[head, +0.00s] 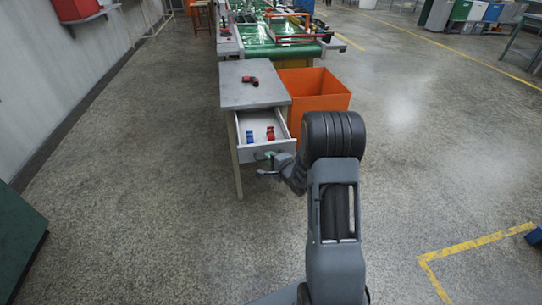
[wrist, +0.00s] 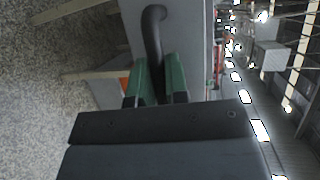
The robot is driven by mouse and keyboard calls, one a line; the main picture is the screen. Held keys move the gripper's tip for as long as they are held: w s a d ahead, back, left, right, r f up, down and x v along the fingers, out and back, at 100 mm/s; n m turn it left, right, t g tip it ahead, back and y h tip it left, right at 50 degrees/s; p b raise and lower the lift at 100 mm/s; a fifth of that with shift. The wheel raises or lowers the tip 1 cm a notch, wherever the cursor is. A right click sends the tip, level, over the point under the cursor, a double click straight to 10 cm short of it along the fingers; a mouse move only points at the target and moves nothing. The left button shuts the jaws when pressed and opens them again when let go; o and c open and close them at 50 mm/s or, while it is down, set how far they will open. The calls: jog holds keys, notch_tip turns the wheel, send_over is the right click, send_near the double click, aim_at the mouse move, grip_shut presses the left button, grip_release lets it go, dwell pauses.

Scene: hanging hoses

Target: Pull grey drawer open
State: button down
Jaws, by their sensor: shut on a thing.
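The grey drawer (head: 250,154) stands pulled out of the grey-topped table (head: 240,88) in the head view, its inside showing. A blue item (head: 249,136) and a red item (head: 270,132) lie in it. My gripper (head: 268,165) is at the drawer's front. In the wrist view, my gripper's green fingers (wrist: 160,88) are shut on the dark curved handle (wrist: 153,28) of the drawer front (wrist: 187,30). The handle's lower end is hidden between the fingers.
A red tool (head: 250,80) lies on the tabletop. An orange bin (head: 320,92) stands right beside the table. A green conveyor (head: 280,48) is behind. A dark green box (head: 18,235) is at lower left. The floor left of the table is clear.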

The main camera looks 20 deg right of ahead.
dwell(0.3)
jog(key=c, duration=1.4)
grip_release()
jog(key=shift+s, duration=0.15)
jog(key=p+v, duration=0.3)
jog(key=v, duration=1)
jog(key=shift+s+r, duration=0.1)
jog(key=shift+s, duration=0.25)
